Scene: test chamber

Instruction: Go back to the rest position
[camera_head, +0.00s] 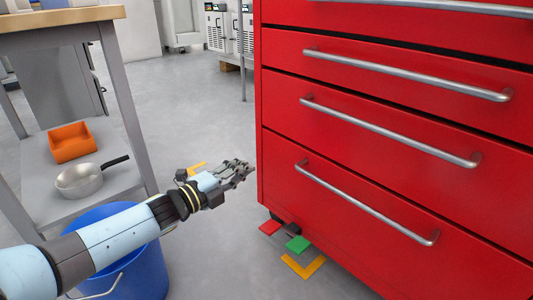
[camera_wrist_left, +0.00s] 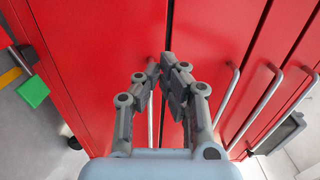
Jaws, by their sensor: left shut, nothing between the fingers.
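My left gripper (camera_head: 244,172) reaches in from the left, just left of the red drawer cabinet (camera_head: 280,120). Its fingers are together with nothing between them. In the left wrist view the gripper (camera_wrist_left: 166,68) points at the cabinet's red drawer fronts (camera_wrist_left: 215,35), with silver handles behind and beside the fingers. I cannot tell whether the fingertips touch the cabinet. My right gripper is in neither view.
A blue bucket (camera_head: 150,265) stands below my left arm. A workbench (camera_head: 60,16) at the left has a lower shelf with an orange bin (camera_head: 70,142) and a metal pan (camera_head: 80,180). A green block (camera_head: 298,244) lies by the cabinet's foot. Open floor lies behind.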

